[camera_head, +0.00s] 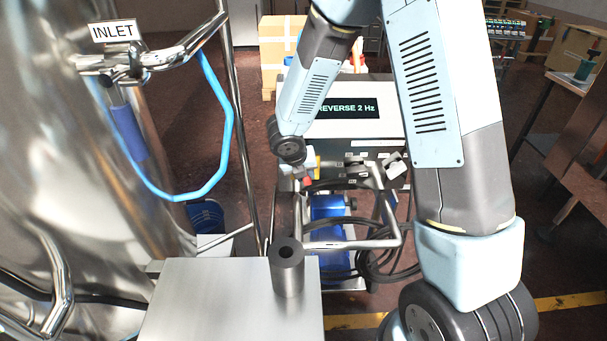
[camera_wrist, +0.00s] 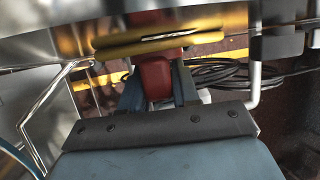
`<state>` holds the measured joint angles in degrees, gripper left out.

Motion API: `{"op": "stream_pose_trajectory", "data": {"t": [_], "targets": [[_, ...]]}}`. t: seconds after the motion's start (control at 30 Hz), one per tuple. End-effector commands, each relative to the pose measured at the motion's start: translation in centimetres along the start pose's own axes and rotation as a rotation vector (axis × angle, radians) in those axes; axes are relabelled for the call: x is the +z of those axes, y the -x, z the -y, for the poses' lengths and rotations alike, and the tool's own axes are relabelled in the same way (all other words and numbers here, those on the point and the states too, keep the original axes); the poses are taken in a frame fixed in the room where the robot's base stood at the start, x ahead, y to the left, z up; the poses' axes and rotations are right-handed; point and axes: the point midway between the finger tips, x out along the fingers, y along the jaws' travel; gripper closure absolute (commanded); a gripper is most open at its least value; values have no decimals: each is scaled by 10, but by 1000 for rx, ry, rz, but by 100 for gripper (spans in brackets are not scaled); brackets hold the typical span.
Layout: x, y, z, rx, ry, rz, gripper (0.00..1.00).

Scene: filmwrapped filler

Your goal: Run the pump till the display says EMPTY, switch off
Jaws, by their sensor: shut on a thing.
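The pump's control box (camera_head: 355,95) has a dark display (camera_head: 345,108) that reads "REVERSE 2 Hz" in the head view; its first letter is partly covered by my arm. A blue pump body or motor (camera_head: 328,212) sits below on a metal frame. My gripper (camera_wrist: 157,80) is shut on a red switch handle (camera_wrist: 155,72), with one finger on either side. A yellow plate (camera_wrist: 158,40) lies behind the handle. In the head view the red handle (camera_head: 307,181) shows only as a small patch below my wrist.
A steel tank with an INLET sign (camera_head: 113,31) and a blue hose (camera_head: 228,130) fills the left. Black cables (camera_head: 378,262) coil beside the pump frame. Boxes (camera_head: 283,42) stand behind; a bench (camera_head: 570,85) is at right.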

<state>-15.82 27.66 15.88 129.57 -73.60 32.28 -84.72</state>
Motion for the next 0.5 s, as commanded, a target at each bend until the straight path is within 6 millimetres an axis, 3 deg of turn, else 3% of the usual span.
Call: {"op": "stream_pose_trajectory", "data": {"t": [0.23, 0.5], "targets": [[0, 0, 1, 141, -57, 1, 100], [-1, 0, 1, 188, -75, -2, 100]]}}
